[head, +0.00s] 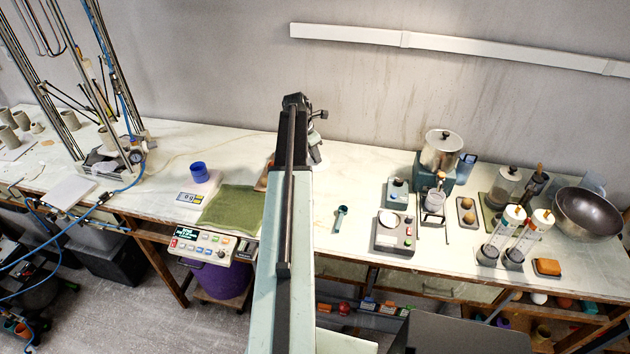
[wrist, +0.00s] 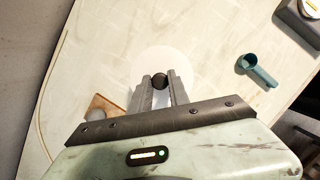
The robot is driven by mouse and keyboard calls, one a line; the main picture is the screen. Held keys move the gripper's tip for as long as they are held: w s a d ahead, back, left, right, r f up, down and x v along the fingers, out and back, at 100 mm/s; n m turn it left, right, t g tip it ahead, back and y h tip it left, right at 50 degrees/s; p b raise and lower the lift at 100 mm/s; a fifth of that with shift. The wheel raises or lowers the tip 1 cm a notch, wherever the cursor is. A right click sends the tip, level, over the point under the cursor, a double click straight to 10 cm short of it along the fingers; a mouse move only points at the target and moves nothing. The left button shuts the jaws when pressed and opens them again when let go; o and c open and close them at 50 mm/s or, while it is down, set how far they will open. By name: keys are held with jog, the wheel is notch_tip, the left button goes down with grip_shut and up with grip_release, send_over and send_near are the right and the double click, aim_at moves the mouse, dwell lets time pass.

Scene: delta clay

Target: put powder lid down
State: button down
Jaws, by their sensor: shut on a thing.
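In the wrist view, my gripper (wrist: 160,83) is shut on the dark round knob of the powder lid (wrist: 170,56). The lid is a pale, near-white disc that reaches out beyond the fingertips and almost blends into the light bench top below it. I cannot tell whether its underside touches the bench or hangs just above it. In the head view, my own arm stands in the middle of the picture and hides the lid and most of the gripper.
A teal scoop (wrist: 257,71) lies right of the lid; the head view also shows it (head: 340,217). A brown wooden piece (wrist: 101,108) is at lower left. Bench around the lid is clear.

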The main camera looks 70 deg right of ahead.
notch_tip(320, 180, down, 9)
jog(key=b, duration=0.8)
jog(key=shift+f, duration=0.1)
jog(key=shift+r+p, duration=0.25)
jog(key=shift+p, duration=0.05)
jog(key=shift+f, duration=0.2)
jog(key=c, duration=1.2)
grip_release()
jog(key=shift+c, duration=0.2)
jog(key=p+v, duration=1.1)
jog(key=v, duration=0.1)
jog(key=shift+r+p, duration=0.35)
jog(key=shift+f, duration=0.15)
